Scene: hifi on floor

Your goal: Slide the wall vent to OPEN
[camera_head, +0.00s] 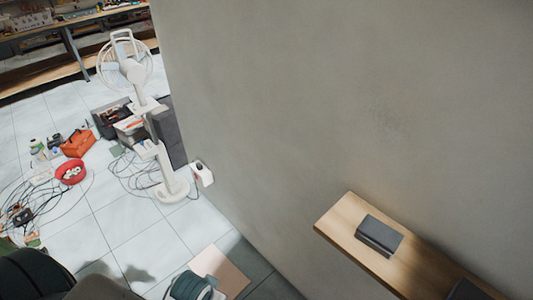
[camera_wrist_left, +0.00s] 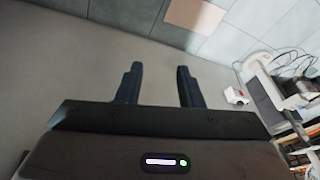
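No wall vent can be made out in either view. The grey wall (camera_head: 330,110) fills much of the head view and looks bare apart from a wooden shelf. My left gripper (camera_wrist_left: 158,84) shows in the left wrist view with its two dark fingers apart. Nothing is between them, and a plain grey surface lies behind. I cannot tell how far the fingers are from that surface. My left gripper's fingers cannot be made out in the head view. My right gripper is not in view.
A wooden shelf (camera_head: 345,222) bears a dark grey box (camera_head: 380,236). A white fan (camera_head: 135,72) stands by the wall's edge. Cables, a red bowl (camera_head: 71,172) and an orange bag (camera_head: 77,143) lie on the tiled floor. A tan panel (camera_head: 221,268) lies near the wall.

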